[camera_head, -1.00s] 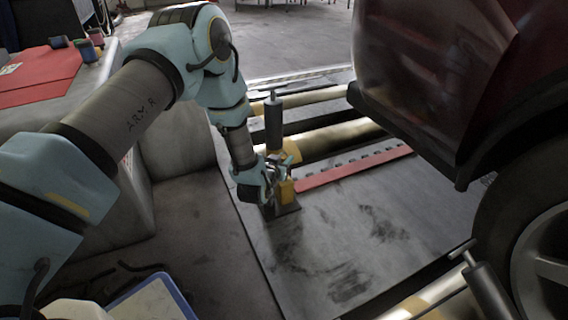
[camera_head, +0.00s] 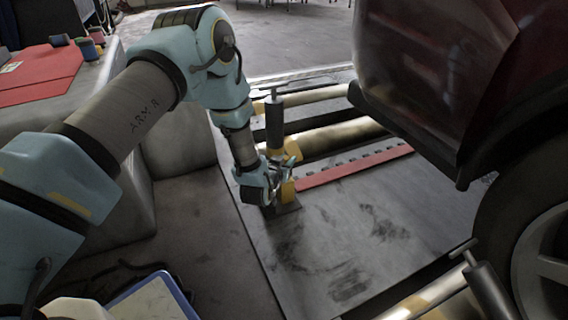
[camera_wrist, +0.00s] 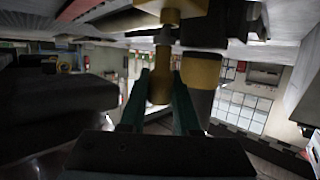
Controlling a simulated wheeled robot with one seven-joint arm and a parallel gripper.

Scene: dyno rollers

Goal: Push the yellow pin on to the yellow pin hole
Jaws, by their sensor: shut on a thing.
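In the wrist view, my gripper (camera_wrist: 160,90) is shut on the yellow pin (camera_wrist: 160,88), one green finger on each side of it. The pin's thin metal shaft points toward a yellow block (camera_wrist: 180,7) at the top of that view, which appears to hold the pin hole. I cannot tell how far the shaft is in; the hole itself is hidden. In the head view, my gripper (camera_head: 284,168) is low over the floor plate, right at the yellow block (camera_head: 288,190) on its dark foot. The pin cannot be made out clearly there.
A dark cylinder with a T-handle (camera_head: 274,122) stands close behind my gripper. Metal rollers (camera_head: 335,137) and a red strip (camera_head: 355,167) lie to the right. A dark red car (camera_head: 440,80) with its wheel (camera_head: 535,250) fills the right side. The grey plate in front is clear.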

